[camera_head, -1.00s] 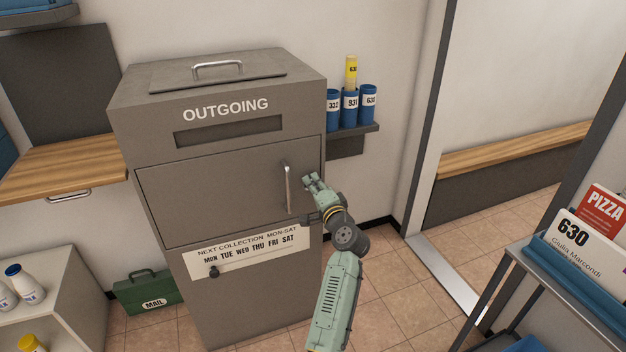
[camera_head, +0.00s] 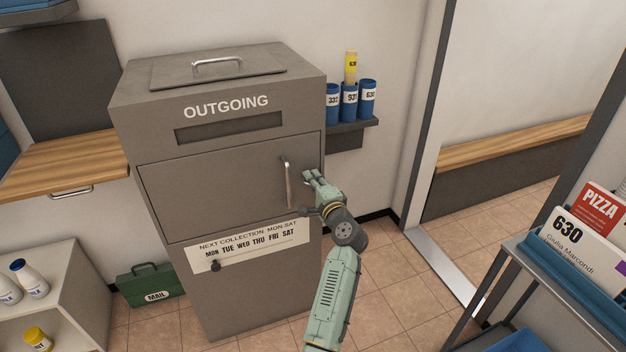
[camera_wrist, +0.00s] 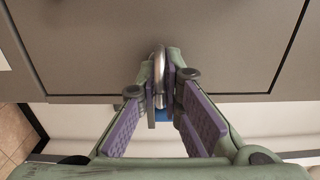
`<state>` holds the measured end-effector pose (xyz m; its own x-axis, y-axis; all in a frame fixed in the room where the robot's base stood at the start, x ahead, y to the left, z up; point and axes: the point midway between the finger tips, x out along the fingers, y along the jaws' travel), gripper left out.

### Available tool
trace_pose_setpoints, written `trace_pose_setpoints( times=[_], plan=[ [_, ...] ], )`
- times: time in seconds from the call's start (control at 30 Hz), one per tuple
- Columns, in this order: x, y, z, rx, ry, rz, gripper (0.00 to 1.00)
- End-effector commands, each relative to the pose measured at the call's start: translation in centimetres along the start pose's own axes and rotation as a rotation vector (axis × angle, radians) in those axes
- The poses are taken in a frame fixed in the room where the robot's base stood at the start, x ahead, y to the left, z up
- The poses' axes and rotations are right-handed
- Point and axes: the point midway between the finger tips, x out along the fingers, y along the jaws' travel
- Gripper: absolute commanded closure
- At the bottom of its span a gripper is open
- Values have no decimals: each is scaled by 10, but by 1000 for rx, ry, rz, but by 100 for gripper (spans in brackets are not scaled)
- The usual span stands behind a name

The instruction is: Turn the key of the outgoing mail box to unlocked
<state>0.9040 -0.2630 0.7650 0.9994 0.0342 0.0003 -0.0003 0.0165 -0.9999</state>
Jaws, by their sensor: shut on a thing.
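The grey outgoing mail box (camera_head: 215,150) stands in the middle of the head view, its front door (camera_head: 215,190) closed with an upright silver handle (camera_head: 287,182). My gripper (camera_head: 312,177) is just right of the handle, in front of the door's right edge. In the wrist view my gripper (camera_wrist: 161,85) is shut on a short, rounded silver metal piece (camera_wrist: 159,65). I cannot tell for sure whether this is the key or part of the handle. A small blue patch shows below it. No key can be made out in the head view.
A shelf (camera_head: 365,126) with blue numbered tubes (camera_head: 349,105) is on the wall right of the box. A metal rack (camera_head: 520,258) with mail stands at the right. Floor right of my arm is clear.

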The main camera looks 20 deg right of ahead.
Motion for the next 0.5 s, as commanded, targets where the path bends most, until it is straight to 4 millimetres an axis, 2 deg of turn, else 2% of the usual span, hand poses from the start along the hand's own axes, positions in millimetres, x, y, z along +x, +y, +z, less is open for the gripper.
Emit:
trace_pose_setpoints(
  times=[0.03,0.07,0.33,0.5],
  plan=[
    [0,-1,0,-1,1,-1,100],
    [0,-1,0,-1,1,-1,91],
    [0,0,0,-1,0,0,73],
    [0,0,0,-1,0,0,73]
  ],
)
